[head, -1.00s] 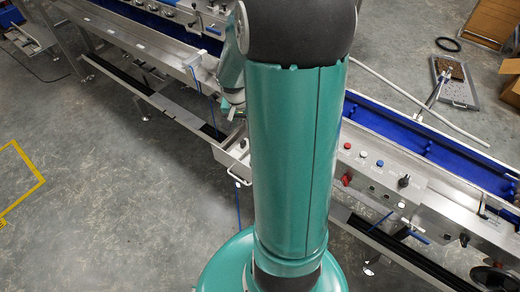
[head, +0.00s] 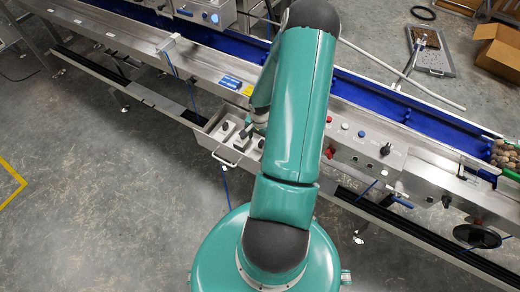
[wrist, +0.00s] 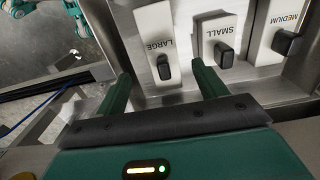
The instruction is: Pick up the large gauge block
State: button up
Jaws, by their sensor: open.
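My gripper (wrist: 161,72) is open. Its two green fingers show to the left and right of this block in the picture, with nothing held; the height gap is hard to judge. The fingertips are not clear there.
The drawer's steel wall (wrist: 245,92) runs close by the fingers. A conveyor with a blue belt (head: 420,140) runs behind the drawer. A control panel (head: 365,145) with buttons stands to the right. Open concrete floor (head: 110,190) lies at the left.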

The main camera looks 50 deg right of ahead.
aim_at(260, 144)
jog(key=shift+w+f, duration=0.2)
jog(key=shift+f, duration=3.25)
jog(key=c, duration=1.2)
jog(key=shift+r, duration=0.1)
jog(key=shift+c, duration=0.2)
